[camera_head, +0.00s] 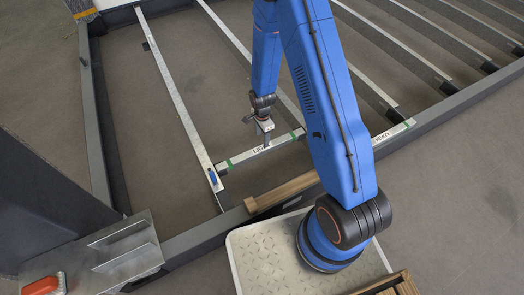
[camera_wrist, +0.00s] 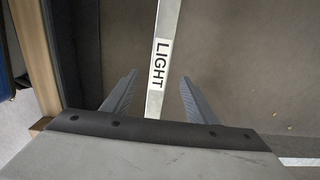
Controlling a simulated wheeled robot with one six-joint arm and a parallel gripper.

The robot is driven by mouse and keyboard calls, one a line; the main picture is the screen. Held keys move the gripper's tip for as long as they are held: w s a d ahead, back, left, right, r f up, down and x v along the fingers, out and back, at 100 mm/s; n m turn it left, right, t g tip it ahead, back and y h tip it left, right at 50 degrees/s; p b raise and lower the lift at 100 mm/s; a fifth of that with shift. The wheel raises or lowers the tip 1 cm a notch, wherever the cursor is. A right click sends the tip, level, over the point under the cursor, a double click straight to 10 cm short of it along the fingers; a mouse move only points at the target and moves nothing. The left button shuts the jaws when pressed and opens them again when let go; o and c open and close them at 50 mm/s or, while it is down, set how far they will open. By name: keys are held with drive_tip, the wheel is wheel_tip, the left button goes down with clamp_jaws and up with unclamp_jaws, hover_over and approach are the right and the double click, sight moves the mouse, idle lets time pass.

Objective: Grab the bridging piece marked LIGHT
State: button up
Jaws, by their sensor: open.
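The bridging piece marked LIGHT (camera_head: 240,157) is a pale metal bar with green bands, lying across between two long rails of the frame. In the wrist view the LIGHT piece (camera_wrist: 167,28) runs up the picture, its black-on-white label facing me. My gripper (camera_head: 266,137) is over this piece, near its label. In the wrist view my gripper (camera_wrist: 158,85) is open, with one finger on each side of the bar and a visible gap to both. I cannot tell how far the fingertips reach down beside it. Part of the label is hidden in the head view.
A second bridging piece (camera_head: 395,131), marked HEAVY as far as I can read, lies to the right behind my arm. A wooden beam (camera_head: 283,192) lies along the near dark frame edge. A blue clip (camera_head: 213,176) sits on the left rail (camera_head: 172,88). Open floor shows between the rails.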

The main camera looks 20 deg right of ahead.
sight(262, 148)
drive_tip(key=shift+a+f, duration=0.1)
drive_tip(key=shift+f, duration=4.65)
clamp_jaws()
